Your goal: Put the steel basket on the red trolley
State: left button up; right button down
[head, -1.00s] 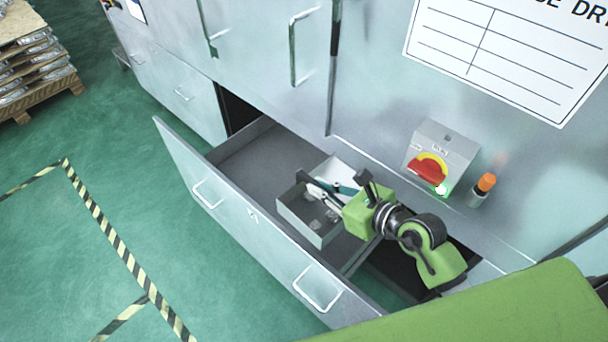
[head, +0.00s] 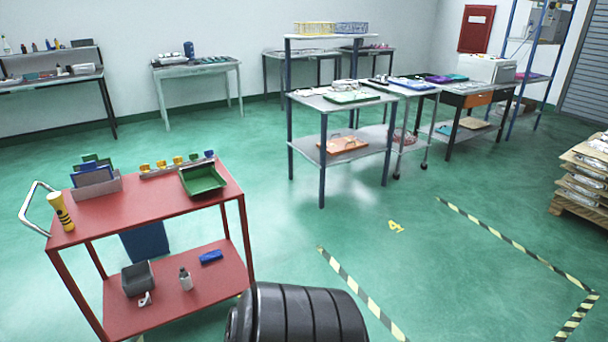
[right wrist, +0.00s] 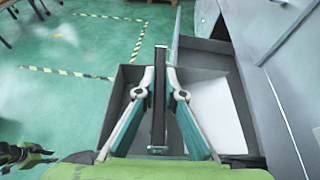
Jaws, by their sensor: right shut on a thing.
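The red trolley (head: 150,202) stands at the left of the head view, with a top deck and a lower shelf. My right gripper (right wrist: 160,72) shows only in the right wrist view, its fingers closed on an upright dark bar. The bar stands over an open grey box (right wrist: 112,108), which I take to be the steel basket. I cannot tell whether it is lifted. Green and dark parts at the lower left of the right wrist view look like my left gripper (right wrist: 25,155); its fingers are unclear.
The trolley top holds a green tray (head: 203,180), a yellow torch (head: 60,211) and a file rack (head: 96,186); its front middle is bare. The lower shelf holds a grey bin (head: 138,279) and a bottle (head: 186,279). Workbenches (head: 340,104) stand behind. Striped lines cross the open floor.

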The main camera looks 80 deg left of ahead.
aim_at(130, 207)
jog(key=k+j+u, duration=0.1)
jog(key=u, duration=0.3)
jog(key=k+j+u, duration=0.1)
jog(key=j+u, duration=0.25)
jog(key=k+j+u, duration=0.1)
jog(key=u, duration=0.3)
jog(key=j+u, duration=0.25)
jog(key=u, duration=0.15)
jog(key=j+u, duration=0.2)
jog(key=j, duration=0.4)
jog(key=j+u, duration=0.15)
jog(key=j, duration=0.5)
jog(key=i+j+u, duration=0.2)
jog(key=j, duration=0.4)
jog(key=j+u, duration=0.15)
jog(key=j, duration=0.45)
jog(key=i+j, duration=0.1)
jog(key=j, duration=0.35)
jog(key=i+j, duration=0.1)
jog(key=j, duration=0.85)
jog(key=i, duration=0.05)
